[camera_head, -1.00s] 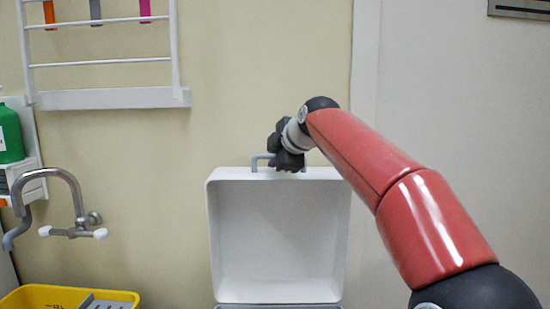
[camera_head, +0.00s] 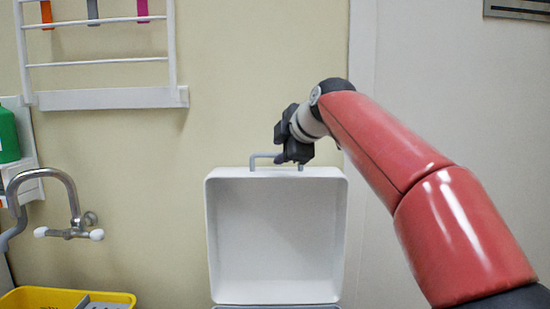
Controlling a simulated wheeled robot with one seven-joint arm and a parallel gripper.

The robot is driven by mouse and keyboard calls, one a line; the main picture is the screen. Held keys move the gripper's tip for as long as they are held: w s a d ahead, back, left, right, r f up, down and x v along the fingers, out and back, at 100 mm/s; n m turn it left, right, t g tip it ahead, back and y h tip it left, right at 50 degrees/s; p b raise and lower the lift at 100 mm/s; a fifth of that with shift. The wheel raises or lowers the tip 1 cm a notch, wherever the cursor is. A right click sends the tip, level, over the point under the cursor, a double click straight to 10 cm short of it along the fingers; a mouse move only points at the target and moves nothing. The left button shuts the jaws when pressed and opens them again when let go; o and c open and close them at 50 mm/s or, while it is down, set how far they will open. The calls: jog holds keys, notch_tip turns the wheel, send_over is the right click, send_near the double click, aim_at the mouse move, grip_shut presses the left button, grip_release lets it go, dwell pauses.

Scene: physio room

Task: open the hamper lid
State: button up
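The hamper lid (camera_head: 278,240) is white and stands upright, its hollow inner side facing me. A grey bar handle (camera_head: 262,156) sticks up from its top edge. Only a thin grey strip of the hamper body (camera_head: 275,307) shows at the bottom edge of the picture. My gripper (camera_head: 290,160) is dark and sits at the right part of the handle, just above the lid's top edge. Its fingers overlap the handle in the picture, and I cannot tell whether they touch it or how far apart they are.
A wall tap (camera_head: 70,205) is at the left, above a yellow tub (camera_head: 30,296). A green bottle (camera_head: 8,135) stands at the left edge. A white wall rack (camera_head: 110,97) hangs at the upper left.

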jog(key=shift+v, duration=1.45)
